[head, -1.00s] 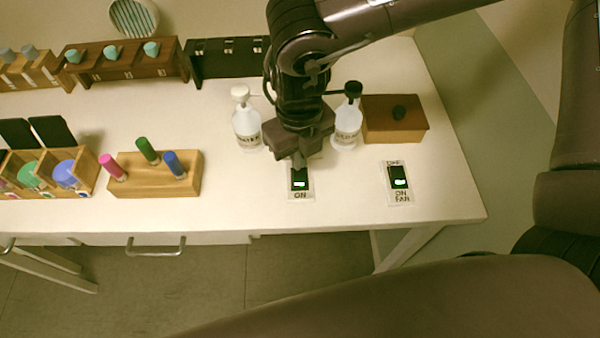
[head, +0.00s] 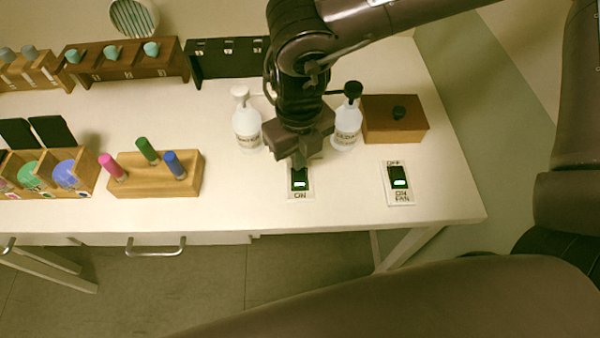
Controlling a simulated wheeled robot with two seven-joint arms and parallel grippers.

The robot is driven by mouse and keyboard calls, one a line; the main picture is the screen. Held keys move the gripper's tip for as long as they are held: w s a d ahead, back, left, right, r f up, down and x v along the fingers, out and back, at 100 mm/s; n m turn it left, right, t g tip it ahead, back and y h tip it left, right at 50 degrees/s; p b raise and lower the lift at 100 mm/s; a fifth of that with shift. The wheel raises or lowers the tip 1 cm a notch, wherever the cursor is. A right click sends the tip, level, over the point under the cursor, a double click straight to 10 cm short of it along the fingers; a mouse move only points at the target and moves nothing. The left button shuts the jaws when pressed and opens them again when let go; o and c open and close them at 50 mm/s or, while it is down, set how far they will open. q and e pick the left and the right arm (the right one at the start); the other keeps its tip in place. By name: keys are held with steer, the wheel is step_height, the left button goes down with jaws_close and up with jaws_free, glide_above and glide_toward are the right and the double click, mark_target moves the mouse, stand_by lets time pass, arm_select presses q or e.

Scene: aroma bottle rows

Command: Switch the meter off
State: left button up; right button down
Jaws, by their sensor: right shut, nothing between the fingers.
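A switch plate (head: 301,190) lies on the table below my right gripper, with a black rocker, a lit green light and the label ON at its near end. Its far part is hidden by the gripper, so its name cannot be read. My right gripper (head: 299,163) is shut and empty, pointing down at the far end of this rocker; I cannot tell whether it touches. A second switch plate (head: 399,198), marked OFF, ON and FAN, lies to the right with its green light lit. My left gripper is not in view.
Two pump bottles, one white-topped (head: 246,125) and one black-topped (head: 347,122), flank the gripper closely. A brown lidded box (head: 394,123) stands behind the fan switch. A wooden holder with coloured markers (head: 152,181) stands left. The table between holder and switch is clear.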

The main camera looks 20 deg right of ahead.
mark_target(299, 172)
steer(key=shift+f+b, duration=0.8)
steer(key=shift+f, duration=0.4)
stand_by(0.7)
steer(key=shift+s, duration=0.1)
step_height(299, 172, up, 7)
steer(key=p, duration=0.6)
stand_by(0.7)
